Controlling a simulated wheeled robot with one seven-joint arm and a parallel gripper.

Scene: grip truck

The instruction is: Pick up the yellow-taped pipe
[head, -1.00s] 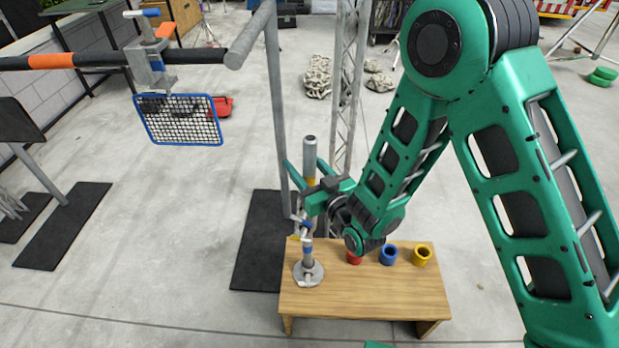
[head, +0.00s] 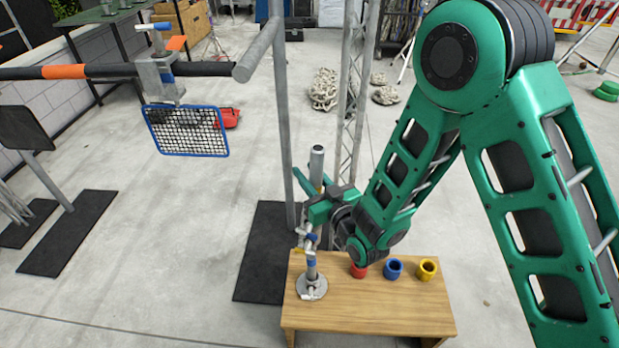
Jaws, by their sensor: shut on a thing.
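The yellow-taped pipe (head: 316,165) is a grey tube standing near upright, with a yellow band partly visible just above my gripper (head: 314,205). My green gripper is shut on this pipe, behind and above the left end of the wooden bench (head: 375,312). The fingertips are small in this view and partly overlap other parts. The pipe's lower end is hidden behind the gripper and the clamp parts, so I cannot tell whether it touches anything below.
A blue-banded post on a round metal base (head: 311,287) stands at the bench's left. Red (head: 358,270), blue (head: 393,268) and yellow (head: 427,268) rings sit to its right. A tall grey post (head: 282,130) and a lattice truss (head: 357,100) stand close behind my gripper.

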